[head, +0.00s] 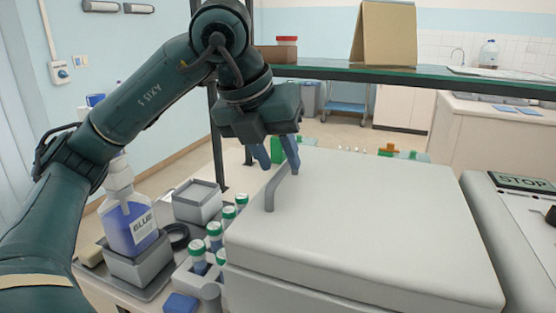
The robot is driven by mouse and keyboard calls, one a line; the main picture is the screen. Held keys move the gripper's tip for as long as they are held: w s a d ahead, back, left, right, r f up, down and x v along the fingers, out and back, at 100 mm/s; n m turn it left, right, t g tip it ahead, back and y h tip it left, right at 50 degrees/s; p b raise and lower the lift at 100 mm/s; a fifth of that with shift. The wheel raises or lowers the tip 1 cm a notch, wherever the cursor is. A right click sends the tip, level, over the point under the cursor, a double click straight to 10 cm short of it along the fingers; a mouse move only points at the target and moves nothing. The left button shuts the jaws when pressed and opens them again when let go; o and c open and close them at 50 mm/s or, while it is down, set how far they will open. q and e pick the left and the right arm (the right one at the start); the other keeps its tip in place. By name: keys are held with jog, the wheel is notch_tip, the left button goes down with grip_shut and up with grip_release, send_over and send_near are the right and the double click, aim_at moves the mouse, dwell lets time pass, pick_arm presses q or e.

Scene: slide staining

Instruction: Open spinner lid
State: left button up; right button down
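The spinner is the large pale grey box, and its lid (370,215) lies flat and looks closed. A grey bar handle (271,192) stands up at the lid's left edge. My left gripper (277,155) comes down from above at the far end of this handle. Its two blue-grey fingers are spread apart, with the right one beside or against the handle's far end. I cannot tell whether they touch it. My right gripper is not in view.
A tray at left holds a blue stain bottle (133,225) and a grey box (197,203). Several green-capped tubes (214,233) stand close to the spinner's left side. A dark shelf (400,74) crosses behind. A device with a STOP label (522,182) is at right.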

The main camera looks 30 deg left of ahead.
pick_arm(q)
jog(key=shift+w+f, duration=0.2)
jog(key=shift+f, duration=0.2)
grip_shut()
jog(key=shift+r, duration=0.1)
dwell(0.3)
